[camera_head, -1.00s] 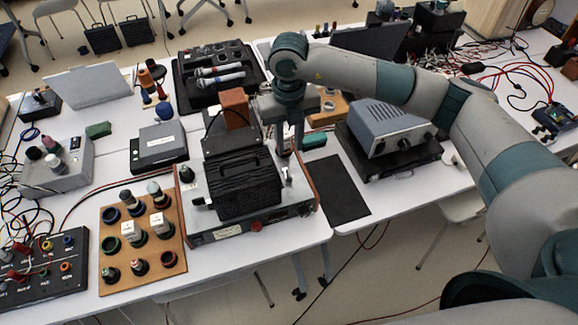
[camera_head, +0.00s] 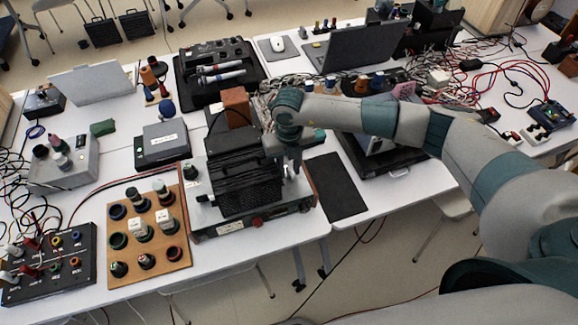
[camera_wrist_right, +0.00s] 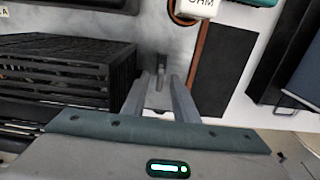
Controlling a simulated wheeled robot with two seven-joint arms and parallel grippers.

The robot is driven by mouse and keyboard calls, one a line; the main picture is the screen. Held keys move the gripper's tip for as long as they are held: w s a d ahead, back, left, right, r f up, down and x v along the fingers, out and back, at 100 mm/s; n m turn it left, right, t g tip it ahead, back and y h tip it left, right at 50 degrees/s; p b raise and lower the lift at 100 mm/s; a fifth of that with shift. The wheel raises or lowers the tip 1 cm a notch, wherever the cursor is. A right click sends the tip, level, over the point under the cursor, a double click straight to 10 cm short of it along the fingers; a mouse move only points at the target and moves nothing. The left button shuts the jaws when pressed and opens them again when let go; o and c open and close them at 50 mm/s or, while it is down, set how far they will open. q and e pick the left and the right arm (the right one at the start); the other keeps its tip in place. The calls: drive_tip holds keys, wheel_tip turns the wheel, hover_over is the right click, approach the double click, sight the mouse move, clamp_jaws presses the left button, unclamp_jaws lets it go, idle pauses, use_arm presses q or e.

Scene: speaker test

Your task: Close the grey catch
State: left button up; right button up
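The speaker test unit is a low grey case with wooden sides (camera_head: 253,224). A black ribbed box (camera_head: 245,185) stands on its top; it also shows at left in the right wrist view (camera_wrist_right: 70,65). The grey catch (camera_wrist_right: 161,66) is a small upright piece on the grey top, just right of the black box. My right gripper (camera_head: 296,168) is over the right side of the unit. In the wrist view its two fingers (camera_wrist_right: 158,82) are apart, with the catch ahead of the gap. I cannot tell whether they touch it. My left gripper is not in view.
A dark mat (camera_head: 338,187) lies right of the unit. A wooden board with several knobs (camera_head: 145,228) is at left. A brown block (camera_head: 237,107) stands behind the black box. A black case (camera_head: 218,77) and laptop (camera_head: 365,45) are farther back.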

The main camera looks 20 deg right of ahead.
clamp_jaws()
